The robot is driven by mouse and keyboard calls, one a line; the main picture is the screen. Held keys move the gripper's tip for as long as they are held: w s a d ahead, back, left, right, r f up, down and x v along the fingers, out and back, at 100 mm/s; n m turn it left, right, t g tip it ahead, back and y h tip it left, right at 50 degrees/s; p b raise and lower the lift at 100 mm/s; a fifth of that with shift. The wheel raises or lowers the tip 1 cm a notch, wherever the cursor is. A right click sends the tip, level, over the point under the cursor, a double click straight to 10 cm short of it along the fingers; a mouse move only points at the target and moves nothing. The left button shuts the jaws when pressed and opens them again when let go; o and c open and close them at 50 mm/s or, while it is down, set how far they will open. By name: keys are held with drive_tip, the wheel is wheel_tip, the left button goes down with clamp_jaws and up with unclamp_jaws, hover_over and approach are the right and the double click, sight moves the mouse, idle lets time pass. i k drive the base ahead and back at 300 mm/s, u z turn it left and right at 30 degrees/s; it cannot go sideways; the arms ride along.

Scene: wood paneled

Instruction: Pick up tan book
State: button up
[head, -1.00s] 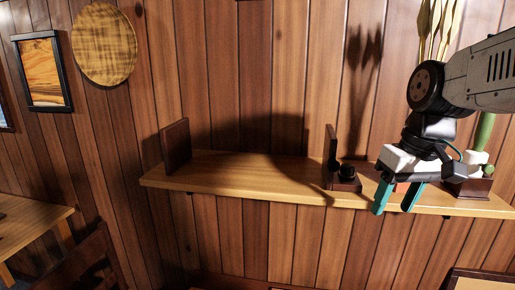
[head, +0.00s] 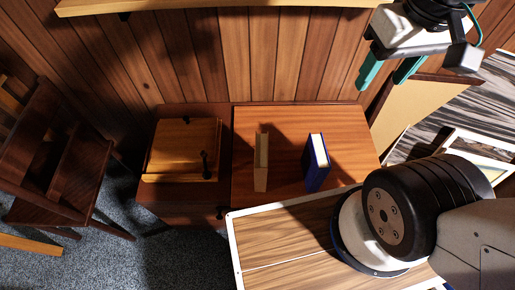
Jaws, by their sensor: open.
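The tan book (head: 261,163) stands upright on the reddish-brown cabinet top (head: 285,122), left of a blue book (head: 316,162) that also stands there. A gap separates the two books. My gripper (head: 391,74) is at the upper right in the head view, with its teal fingers apart and nothing between them. It is to the right of the tan book and apart from it. Nothing covers the tan book in this view.
A wooden box (head: 183,147) sits on the cabinet's left part. A wood-grain panel with a white edge (head: 272,238) lies in front. A dark chair (head: 62,165) stands left. A shelf edge (head: 200,4) runs along the top. Framed pictures (head: 474,150) are at the right.

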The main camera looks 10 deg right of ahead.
sight(262, 140)
drive_tip(key=k, duration=1.65)
drive_tip(key=z, duration=1.15)
drive_tip(key=i, duration=1.2)
drive_tip(key=u, duration=2.5)
